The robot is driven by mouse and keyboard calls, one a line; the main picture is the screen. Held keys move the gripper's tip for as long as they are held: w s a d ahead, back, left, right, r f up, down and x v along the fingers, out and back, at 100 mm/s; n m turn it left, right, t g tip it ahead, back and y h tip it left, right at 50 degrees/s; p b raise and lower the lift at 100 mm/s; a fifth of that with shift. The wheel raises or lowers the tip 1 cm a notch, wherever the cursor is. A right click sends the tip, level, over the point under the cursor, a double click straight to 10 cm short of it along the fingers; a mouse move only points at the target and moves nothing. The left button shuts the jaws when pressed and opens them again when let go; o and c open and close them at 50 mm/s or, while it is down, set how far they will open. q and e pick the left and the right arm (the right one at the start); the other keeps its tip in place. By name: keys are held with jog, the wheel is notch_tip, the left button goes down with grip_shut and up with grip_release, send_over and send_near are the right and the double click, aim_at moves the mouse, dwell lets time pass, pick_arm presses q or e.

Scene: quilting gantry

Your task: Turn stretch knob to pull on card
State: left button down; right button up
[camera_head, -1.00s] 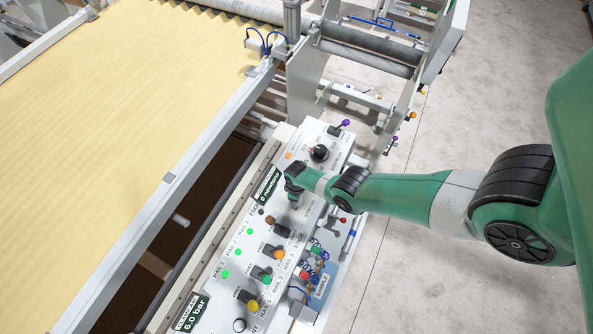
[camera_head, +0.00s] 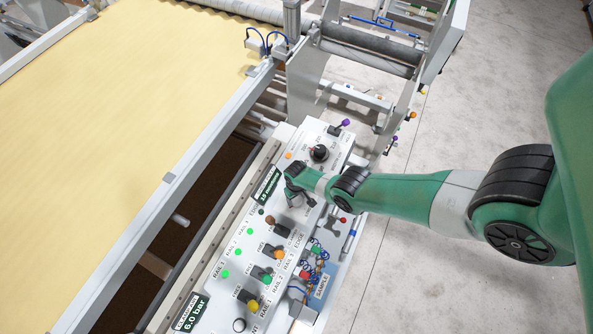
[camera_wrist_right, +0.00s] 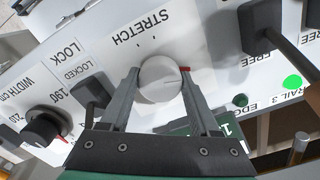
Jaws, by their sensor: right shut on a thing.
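The stretch knob (camera_wrist_right: 160,82) is a round light-grey knob below the word STRETCH in the right wrist view, with a red mark by its right side. My right gripper (camera_wrist_right: 159,74) is shut on it, one finger on each side. In the head view my right gripper (camera_head: 297,197) reaches down to the panel (camera_head: 222,258) and hides the knob. A dark newtons display (camera_head: 268,189) sits beside it and shows a number that looks like 18. The yellow sheet (camera_head: 110,130) lies nearly flat. I cannot make out a card. My left gripper is not in view.
A black width knob (camera_wrist_right: 42,127) and a lock lever (camera_wrist_right: 92,92) stand left of the stretch knob in the wrist view. A dark lever (camera_wrist_right: 262,25) stands to the right. Several coloured rail levers line the panel's lower part. Grey floor (camera_head: 470,120) is open at right.

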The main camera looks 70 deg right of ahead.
jog(key=shift+m, duration=0.5)
jog(key=o, duration=1.4)
jog(key=shift+c, duration=0.2)
